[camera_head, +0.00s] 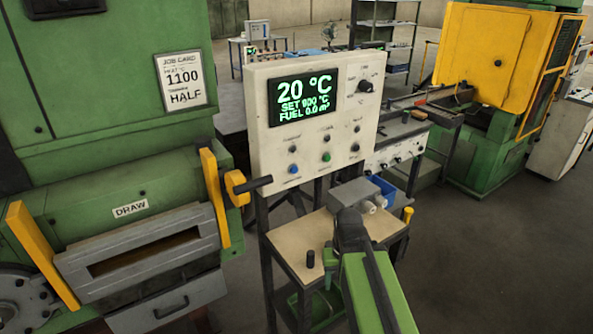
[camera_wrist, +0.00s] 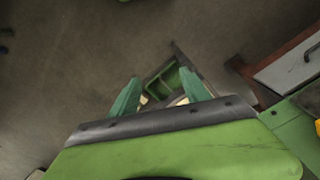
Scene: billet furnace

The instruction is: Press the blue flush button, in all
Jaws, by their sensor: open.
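The blue flush button (camera_head: 293,169) is at the lower left of the white control panel (camera_head: 262,100) in the head view. A green button (camera_head: 326,156) and a black one (camera_head: 354,148) sit to its right. The panel's screen (camera_head: 303,97) reads 20 °C, SET 900 °C, FUEL 0.0. In the wrist view my gripper (camera_wrist: 161,92) is open and empty, its two green fingers apart over the floor. In the head view my arm shows in front of the bench, below and right of the blue button, clear of the panel; the fingertips cannot be made out there.
A small bench (camera_head: 285,247) stands below the panel, with a grey box (camera_head: 352,194) and a black cylinder (camera_head: 310,259) on it. The green furnace (camera_head: 110,100) is left, its yellow-and-black handle (camera_head: 250,186) jutting near the panel. Open floor lies right.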

